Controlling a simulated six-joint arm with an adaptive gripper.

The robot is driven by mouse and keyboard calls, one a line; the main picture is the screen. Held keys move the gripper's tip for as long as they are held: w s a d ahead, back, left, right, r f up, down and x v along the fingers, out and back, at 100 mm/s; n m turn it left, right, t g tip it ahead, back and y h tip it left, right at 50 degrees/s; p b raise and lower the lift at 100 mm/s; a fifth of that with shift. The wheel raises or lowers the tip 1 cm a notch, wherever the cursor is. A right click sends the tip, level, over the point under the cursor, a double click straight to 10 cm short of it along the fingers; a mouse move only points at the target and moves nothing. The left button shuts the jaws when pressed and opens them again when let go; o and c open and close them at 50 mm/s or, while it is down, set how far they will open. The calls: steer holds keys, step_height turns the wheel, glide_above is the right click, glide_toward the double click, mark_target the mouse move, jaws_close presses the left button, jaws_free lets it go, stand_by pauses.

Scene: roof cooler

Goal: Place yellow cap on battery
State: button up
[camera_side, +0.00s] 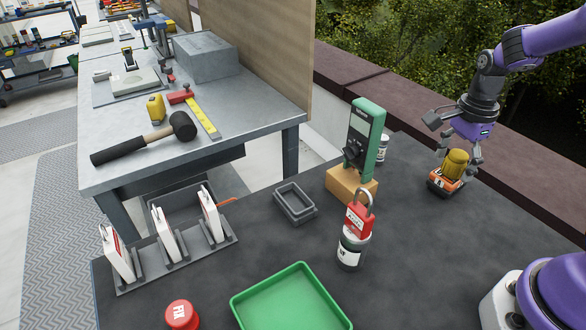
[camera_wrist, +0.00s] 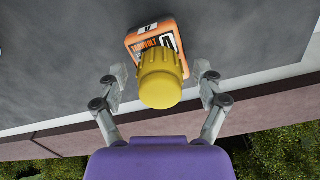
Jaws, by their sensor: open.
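The yellow cap (camera_side: 456,162) is ribbed and sits at the orange and black battery (camera_side: 443,184) on the dark table, at the right in the side view. In the wrist view the cap (camera_wrist: 160,80) overlaps the lower part of the battery (camera_wrist: 153,42); I cannot tell how fully it is seated. My gripper (camera_side: 459,158) is just above the battery, its fingers on either side of the cap. In the wrist view the open fingers (camera_wrist: 160,88) show a gap on both sides of the cap, so it is not gripped.
A green multimeter (camera_side: 368,125) stands on a cardboard-coloured block (camera_side: 350,186) left of my gripper. Nearby are a red padlock (camera_side: 359,219) on a can, a grey tray (camera_side: 294,203) and a green tray (camera_side: 290,305). A brown parapet edge (camera_side: 420,120) runs behind. Table front of the battery is clear.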

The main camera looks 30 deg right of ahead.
mark_target(458, 153)
step_height(458, 153, up, 11)
steer(key=shift+r, duration=0.1)
steer(key=s+a+n+t, duration=0.2)
steer(key=a+n, duration=0.4)
steer(key=n, duration=0.4)
steer(key=s+a+r+n+t, duration=0.1)
steer(key=s+a+n+t, duration=0.2)
steer(key=a+n, duration=0.4)
steer(key=n, duration=0.4)
steer(key=shift+s+a+t, duration=0.3)
steer(key=shift+s, duration=0.1)
